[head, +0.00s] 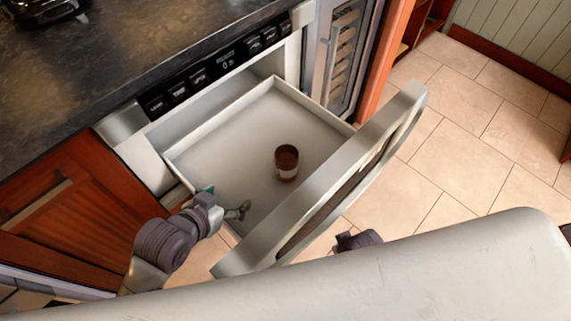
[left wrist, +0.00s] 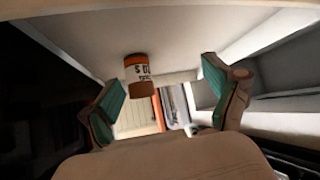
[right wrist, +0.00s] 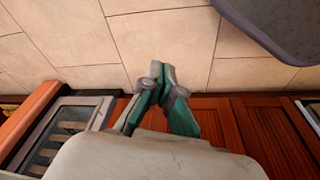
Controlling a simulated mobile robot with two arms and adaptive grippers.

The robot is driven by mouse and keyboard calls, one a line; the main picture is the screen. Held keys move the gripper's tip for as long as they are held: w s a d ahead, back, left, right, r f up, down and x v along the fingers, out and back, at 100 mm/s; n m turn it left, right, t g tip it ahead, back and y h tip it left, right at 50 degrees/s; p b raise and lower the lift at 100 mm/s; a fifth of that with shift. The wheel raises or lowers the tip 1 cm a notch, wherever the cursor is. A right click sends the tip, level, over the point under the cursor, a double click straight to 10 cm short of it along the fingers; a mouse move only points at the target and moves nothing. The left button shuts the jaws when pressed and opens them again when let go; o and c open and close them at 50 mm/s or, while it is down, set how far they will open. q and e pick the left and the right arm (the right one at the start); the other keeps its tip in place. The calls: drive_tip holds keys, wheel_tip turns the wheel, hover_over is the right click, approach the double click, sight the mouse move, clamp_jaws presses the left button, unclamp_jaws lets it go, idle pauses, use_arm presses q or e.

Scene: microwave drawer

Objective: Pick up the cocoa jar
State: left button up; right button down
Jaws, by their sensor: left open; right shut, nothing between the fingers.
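The cocoa jar (head: 287,162) is a small brown jar with a white label. It stands on the floor of the open microwave drawer (head: 235,150), right of its middle. In the left wrist view the jar (left wrist: 139,75) shows its label and orange-brown ends, beyond and between the fingertips, apart from them. My left gripper (head: 240,208) is at the drawer's near left side, open and empty, short of the jar; its two fingers show in the left wrist view (left wrist: 165,92). My right gripper (right wrist: 160,72) is shut and empty, away from the drawer and jar.
The drawer front with its handle (head: 340,180) stands to the right of the jar. The dark countertop (head: 130,50) and control panel (head: 225,65) are above the drawer's back. Wooden cabinets (head: 75,205) lie to the left. Tiled floor (head: 450,150) is clear at right.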

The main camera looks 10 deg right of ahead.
sight(278, 164)
drive_tip(key=s+f, duration=0.3)
drive_tip(key=f, duration=0.5)
drive_tip(key=s+f, duration=0.4)
drive_tip(key=f, duration=0.4)
use_arm(q)
drive_tip(key=w+d+m+h, duration=0.1)
drive_tip(key=w+d+h, duration=0.1)
drive_tip(key=d, duration=0.1)
drive_tip(key=w+d+f+m+h+b, duration=0.1)
drive_tip(key=w+d+m, duration=0.1)
drive_tip(key=d, duration=0.2)
drive_tip(key=w+d+m+h+b, duration=0.1)
drive_tip(key=w+d+h, duration=0.1)
drive_tip(key=d, duration=0.2)
drive_tip(key=shift+w+d+f+g+h, duration=0.1)
drive_tip(key=shift+d+f+g+h, duration=0.05)
drive_tip(key=shift+g+h, duration=0.15)
drive_tip(key=b+x, duration=0.1)
drive_tip(key=x, duration=0.4)
drive_tip(key=shift+w+d, duration=0.15)
drive_tip(key=shift+w, duration=0.15)
drive_tip(key=shift+w+d, duration=0.15)
drive_tip(key=shift+d, duration=0.05)
use_arm(e)
drive_tip(key=w+r, duration=0.5)
drive_tip(key=r, duration=0.1)
drive_tip(key=shift+r, duration=0.2)
drive_tip(key=shift+w, duration=0.1)
use_arm(q)
drive_tip(key=c, duration=1.5)
